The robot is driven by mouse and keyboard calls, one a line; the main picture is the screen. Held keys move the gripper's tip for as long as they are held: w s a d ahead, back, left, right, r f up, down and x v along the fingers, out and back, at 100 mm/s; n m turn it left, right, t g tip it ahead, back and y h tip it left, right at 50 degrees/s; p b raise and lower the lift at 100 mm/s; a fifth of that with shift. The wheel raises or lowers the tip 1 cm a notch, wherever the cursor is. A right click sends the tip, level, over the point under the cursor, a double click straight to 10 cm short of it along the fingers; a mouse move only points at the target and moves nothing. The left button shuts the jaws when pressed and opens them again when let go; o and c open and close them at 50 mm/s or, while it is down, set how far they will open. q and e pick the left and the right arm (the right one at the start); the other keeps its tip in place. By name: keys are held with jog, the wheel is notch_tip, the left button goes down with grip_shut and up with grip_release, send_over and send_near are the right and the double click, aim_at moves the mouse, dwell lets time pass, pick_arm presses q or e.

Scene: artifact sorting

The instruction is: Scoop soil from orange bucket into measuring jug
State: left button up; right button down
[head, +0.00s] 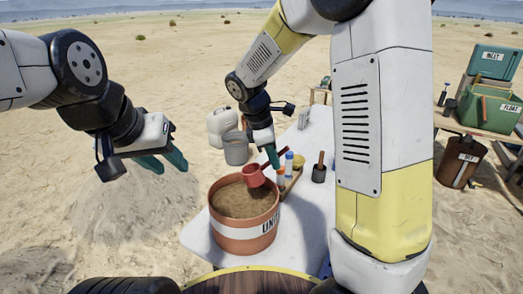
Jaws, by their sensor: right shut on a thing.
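The orange bucket (233,234) with a white lettered band stands at the near end of the white table, holding brown soil (240,200). My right gripper (273,158) is shut on a red scoop (253,176), whose cup is at the bucket's far rim, above or at the soil; I cannot tell whether it touches the soil or holds any. My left gripper (163,163) is empty, its teal fingers apart, over the sand left of the table. I cannot make out a measuring jug for certain.
Behind the bucket are a grey pail (236,150), a white jerrycan (222,122), small bottles (289,163) and a dark pot with a wooden handle (319,173). At right stand a brown drum (459,163) and green bins (486,107). My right arm hides part of the table's right side.

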aim_at(264, 168)
jog(key=shift+w+a+f+g+h, duration=0.15)
jog(key=shift+a+f+h, duration=0.25)
jog(key=shift+a, duration=0.35)
jog(key=shift+w+a+f+g+h, duration=0.15)
jog(key=shift+a+f+h, duration=0.1)
jog(key=shift+a+h, duration=0.45)
jog(key=shift+w+a+f+h, duration=0.15)
jog(key=shift+a+f+h, duration=0.2)
jog(key=shift+a, duration=0.5)
jog(key=shift+a+f, duration=0.9)
jog(key=shift+f, duration=4.3)
jog(key=shift+d+r, duration=0.35)
jog(key=shift+r, duration=1.1)
jog(key=shift+d+r, duration=0.3)
jog(key=shift+r, duration=1.2)
jog(key=shift+d+r, duration=0.35)
jog(key=shift+r, duration=1.1)
jog(key=y, duration=0.1)
jog(key=d+y, duration=0.1)
jog(key=shift+s+d+y, duration=0.15)
jog(key=shift+d+y, duration=0.1)
jog(key=shift+y, duration=0.1)
jog(key=y, duration=0.1)
jog(key=d+t+y, duration=0.1)
jog(key=y, duration=0.1)
jog(key=shift+f+y, duration=0.2)
jog(key=shift+y, duration=0.1)
jog(key=shift+s, duration=0.1)
